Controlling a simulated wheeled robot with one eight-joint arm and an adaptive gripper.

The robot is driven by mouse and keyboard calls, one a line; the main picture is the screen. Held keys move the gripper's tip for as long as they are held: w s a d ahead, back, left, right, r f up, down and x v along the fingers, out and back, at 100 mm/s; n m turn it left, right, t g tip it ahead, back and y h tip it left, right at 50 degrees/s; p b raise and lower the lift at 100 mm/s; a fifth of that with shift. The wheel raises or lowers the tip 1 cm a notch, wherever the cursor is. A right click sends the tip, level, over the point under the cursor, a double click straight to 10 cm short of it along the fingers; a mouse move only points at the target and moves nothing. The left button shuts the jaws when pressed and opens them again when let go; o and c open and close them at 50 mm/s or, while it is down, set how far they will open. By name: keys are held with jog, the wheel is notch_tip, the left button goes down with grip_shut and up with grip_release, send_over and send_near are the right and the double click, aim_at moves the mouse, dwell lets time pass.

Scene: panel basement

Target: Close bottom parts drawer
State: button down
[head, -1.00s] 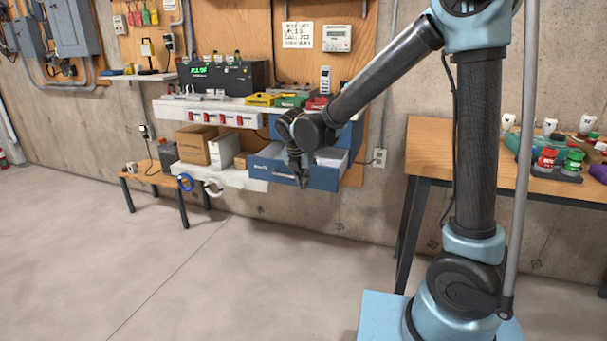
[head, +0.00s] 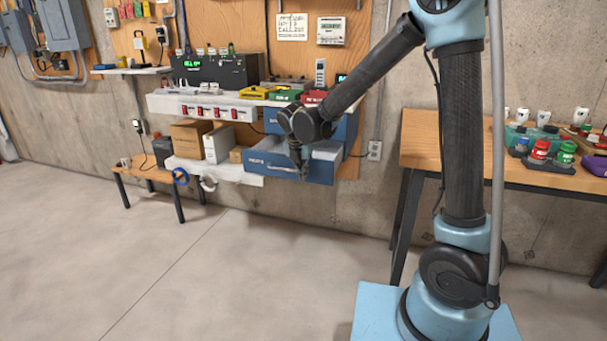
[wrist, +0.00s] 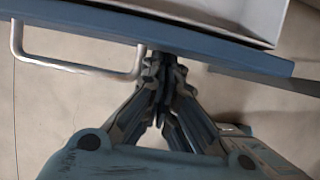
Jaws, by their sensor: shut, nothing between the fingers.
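The bottom parts drawer (head: 266,167) has a blue front and stands out from under the shelf unit, with part of its pale inside showing. In the wrist view, its blue front edge (wrist: 95,28) runs across the top, with a pale bar handle (wrist: 75,67) at left and the white inside behind. My gripper (head: 303,176) is in front of the drawer face. In the wrist view, its closed fingertips (wrist: 164,66) are at the drawer front, just right of the handle. They hold nothing. I cannot tell whether they touch the face.
Another blue drawer (head: 338,127) is above. A white shelf (head: 225,172) with boxes is to the left, with tape rolls hanging from it. A low wooden bench (head: 142,172) stands further left, a workbench (head: 440,152) at right. The floor in front is clear.

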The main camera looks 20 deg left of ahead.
jog(key=w, duration=0.5)
jog(key=w+d, duration=0.1)
jog(key=w, duration=1.1)
jog(key=shift+d, duration=0.2)
jog(key=shift+s, duration=0.35)
jog(key=s, duration=0.3)
jog(key=shift+s+a+r, duration=0.15)
jog(key=shift+s+r, duration=0.15)
jog(key=v, duration=0.9)
jog(key=s+d+f+t, duration=0.3)
jog(key=s+d+t, duration=0.2)
jog(key=d, duration=0.2)
jog(key=x, duration=1)
jog(key=shift+d+r, duration=0.1)
jog(key=shift+d, duration=0.2)
jog(key=w, duration=0.3)
jog(key=shift+d, duration=0.1)
jog(key=shift+w, duration=0.6)
